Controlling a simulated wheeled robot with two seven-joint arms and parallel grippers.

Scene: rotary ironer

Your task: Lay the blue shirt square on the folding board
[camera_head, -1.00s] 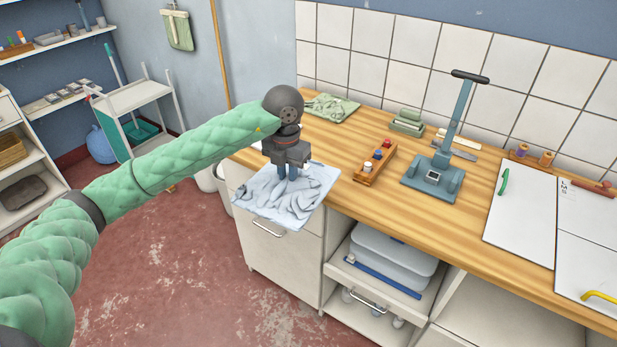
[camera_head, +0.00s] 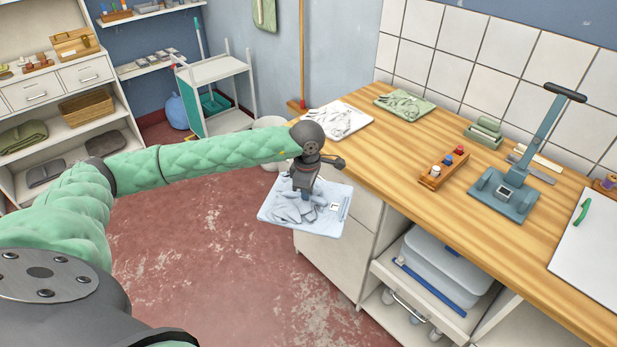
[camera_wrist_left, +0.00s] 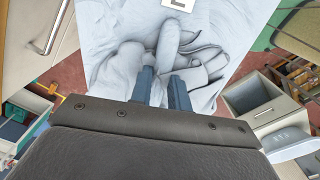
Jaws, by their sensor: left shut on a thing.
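The pale blue shirt (camera_head: 333,222) hangs as a flat, wrinkled piece with a small white label near its right side. My left gripper (camera_head: 302,192) is shut on its bunched middle and holds it by the front edge of the counter, with floor showing below its left side. In the left wrist view the shirt (camera_wrist_left: 105,35) fills the upper middle, with folds around the fingers of my left gripper (camera_wrist_left: 165,88). The white folding board (camera_head: 590,265), with a green handle, lies flat on the counter, cut off by the right picture edge. My right gripper is out of view.
On the wooden counter (camera_head: 400,150) are a folded white garment (camera_head: 338,119), a green one (camera_head: 404,104), a tray of small spools (camera_head: 443,168) and a blue-grey device with a tall lever (camera_head: 510,190). An open drawer (camera_head: 420,285) juts out below.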

